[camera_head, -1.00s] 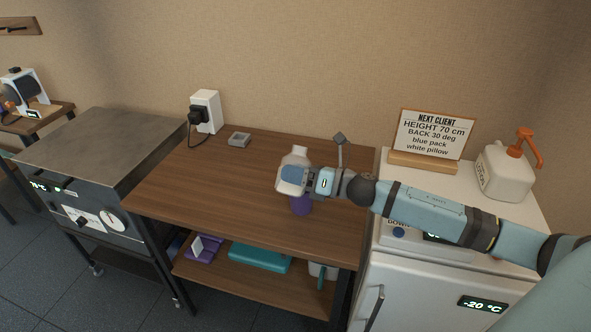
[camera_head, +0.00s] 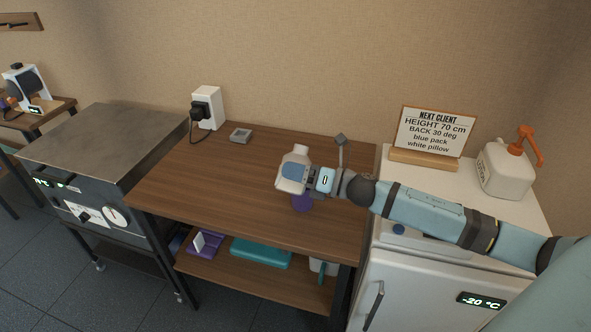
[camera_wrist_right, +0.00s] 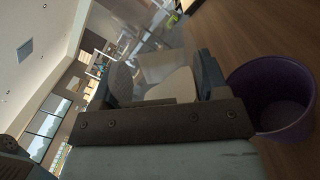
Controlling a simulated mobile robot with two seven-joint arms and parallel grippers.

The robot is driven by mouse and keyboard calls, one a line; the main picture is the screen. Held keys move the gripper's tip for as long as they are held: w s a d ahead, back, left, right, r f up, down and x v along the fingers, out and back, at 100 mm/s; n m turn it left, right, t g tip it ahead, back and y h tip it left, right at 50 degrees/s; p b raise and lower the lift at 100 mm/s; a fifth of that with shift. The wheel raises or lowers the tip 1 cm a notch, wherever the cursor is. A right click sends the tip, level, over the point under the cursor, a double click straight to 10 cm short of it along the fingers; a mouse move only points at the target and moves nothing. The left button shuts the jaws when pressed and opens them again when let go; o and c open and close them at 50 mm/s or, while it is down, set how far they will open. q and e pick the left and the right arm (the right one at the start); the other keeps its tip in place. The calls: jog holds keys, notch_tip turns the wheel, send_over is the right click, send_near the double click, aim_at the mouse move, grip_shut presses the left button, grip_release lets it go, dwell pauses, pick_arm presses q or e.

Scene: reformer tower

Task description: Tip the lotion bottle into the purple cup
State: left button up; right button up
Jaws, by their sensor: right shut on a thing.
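A whitish lotion bottle (camera_head: 298,154) is held in my right gripper (camera_head: 296,172) above the brown table, its neck end up and leaning slightly. In the right wrist view the pale bottle (camera_wrist_right: 172,84) sits between the two fingers, which are shut on it. The purple cup (camera_head: 302,203) stands on the table just below and in front of the gripper, partly hidden by it. In the right wrist view the cup (camera_wrist_right: 272,98) is upright at the right, its open mouth apart from the bottle. My left gripper is out of view.
The brown table (camera_head: 200,180) is mostly clear on its left, with a small grey block (camera_head: 240,135) at the back. A white freezer (camera_head: 400,285) at the right carries a sign (camera_head: 432,132) and an orange-pump jug (camera_head: 503,172). A metal cabinet (camera_head: 105,145) stands left.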

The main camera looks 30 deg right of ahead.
jog(key=shift+a+m, duration=0.1)
jog(key=shift+m, duration=0.3)
jog(key=shift+s+p, duration=0.1)
jog(key=shift+p, duration=0.2)
jog(key=shift+a+f+m, duration=0.1)
jog(key=shift+m, duration=0.5)
jog(key=shift+p, duration=0.3)
jog(key=shift+s+a+m, duration=0.1)
jog(key=shift+a+m, duration=0.05)
jog(key=shift+m, duration=0.45)
jog(key=shift+t, duration=0.3)
jog(key=shift+f+m+p, duration=0.15)
jog(key=shift+m+p, duration=0.3)
jog(key=shift+m, duration=0.15)
jog(key=shift+s+a+f+m, duration=0.1)
jog(key=shift+m, duration=0.3)
